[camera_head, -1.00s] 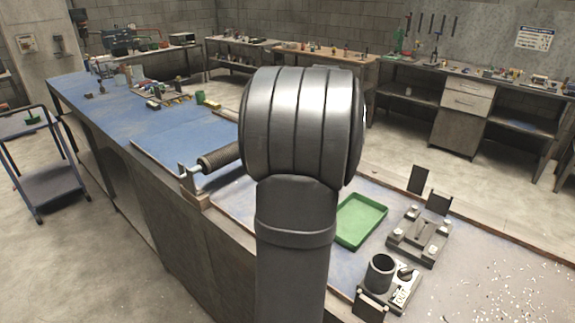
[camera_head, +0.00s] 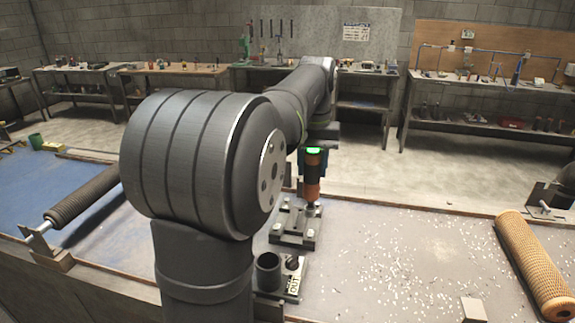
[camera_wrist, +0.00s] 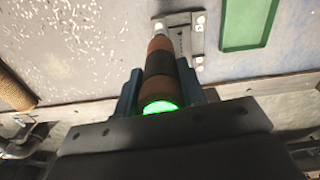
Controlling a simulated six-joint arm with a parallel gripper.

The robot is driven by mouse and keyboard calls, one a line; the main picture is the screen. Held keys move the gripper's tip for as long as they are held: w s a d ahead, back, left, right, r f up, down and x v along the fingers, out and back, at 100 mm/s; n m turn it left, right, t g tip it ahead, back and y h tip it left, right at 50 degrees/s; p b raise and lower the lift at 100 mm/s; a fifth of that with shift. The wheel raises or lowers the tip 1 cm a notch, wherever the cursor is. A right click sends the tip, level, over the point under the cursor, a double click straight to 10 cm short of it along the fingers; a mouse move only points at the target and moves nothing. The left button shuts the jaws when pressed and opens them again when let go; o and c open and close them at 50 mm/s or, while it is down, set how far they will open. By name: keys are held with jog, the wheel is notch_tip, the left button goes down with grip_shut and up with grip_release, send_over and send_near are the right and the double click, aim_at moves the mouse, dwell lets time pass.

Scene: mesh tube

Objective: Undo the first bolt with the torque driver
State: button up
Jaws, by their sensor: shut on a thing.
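My gripper (camera_wrist: 158,80) is shut around the torque driver, blue fingers on either side of it. The driver (camera_head: 313,178) has an orange and black body and a lit green ring, also seen in the wrist view (camera_wrist: 159,62). In the wrist view the tip is at the edge of the fixture plate (camera_wrist: 183,40). The bolt under the tip is hidden, so contact cannot be told. Other pale bolt heads (camera_head: 308,236) show at the fixture's corners.
A dark cup-shaped holder (camera_head: 268,270) stands in front of the fixture, beside a knob and a plate marked OUT (camera_head: 294,285). An orange mesh tube (camera_head: 532,260) lies at the right. A dark roller (camera_head: 85,195) is at the left. A green tray (camera_wrist: 247,22) shows in the wrist view.

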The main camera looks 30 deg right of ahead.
aim_at(313, 191)
jog(key=shift+s+d+f, duration=0.15)
jog(key=shift+f, duration=3.7)
jog(key=shift+r, duration=0.25)
dwell(0.4)
jog(key=shift+r, duration=3.05)
